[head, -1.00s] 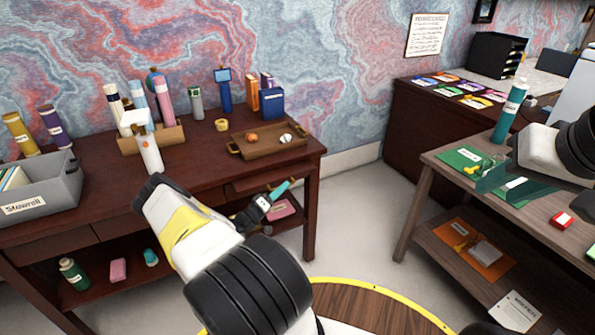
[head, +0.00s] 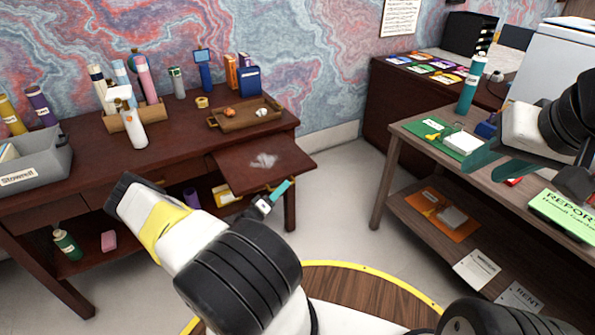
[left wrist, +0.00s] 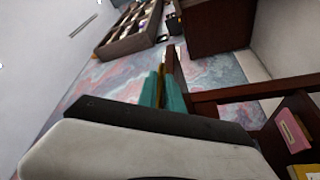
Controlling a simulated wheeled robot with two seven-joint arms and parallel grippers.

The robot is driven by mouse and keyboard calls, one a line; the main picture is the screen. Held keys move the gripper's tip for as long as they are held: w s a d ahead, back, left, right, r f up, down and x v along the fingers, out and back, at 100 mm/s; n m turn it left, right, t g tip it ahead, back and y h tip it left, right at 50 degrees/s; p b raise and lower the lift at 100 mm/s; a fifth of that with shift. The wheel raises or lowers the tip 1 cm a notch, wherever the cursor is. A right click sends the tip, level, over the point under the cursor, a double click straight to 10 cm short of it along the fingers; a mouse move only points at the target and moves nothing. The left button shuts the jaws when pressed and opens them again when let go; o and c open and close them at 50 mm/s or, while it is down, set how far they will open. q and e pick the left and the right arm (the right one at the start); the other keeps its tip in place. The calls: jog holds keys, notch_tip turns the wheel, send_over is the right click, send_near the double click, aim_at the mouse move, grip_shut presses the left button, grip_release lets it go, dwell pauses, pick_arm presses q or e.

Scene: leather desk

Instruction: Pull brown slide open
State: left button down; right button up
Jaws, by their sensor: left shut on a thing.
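The brown slide (head: 235,174) is a flat dark wooden board under the right end of the desk (head: 75,160). It sticks well out toward me, with a pale worn patch on top. My left gripper (head: 280,190) is at the slide's front edge, its teal fingers shut on it. The left wrist view shows the teal fingers (left wrist: 163,92) closed around a narrow brown and yellowish part; the exact grip is partly hidden. My right gripper (head: 484,160) hangs over the right-hand table, its teal fingers apart and empty.
A wooden tray (head: 246,115) with small items sits on the desk above the slide. A grey bin (head: 38,165) and several tubes stand further left. The right-hand table (head: 400,145) holds papers and a teal bottle (head: 471,86). Floor between the tables is clear.

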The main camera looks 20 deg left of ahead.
pick_arm(q)
jog(key=shift+s+a+f, duration=0.1)
jog(key=shift+f, duration=0.05)
jog(key=c, duration=1.5)
grip_release()
jog(key=v, duration=0.7)
jog(key=shift+s, duration=0.35)
jog(key=shift+a, duration=0.1)
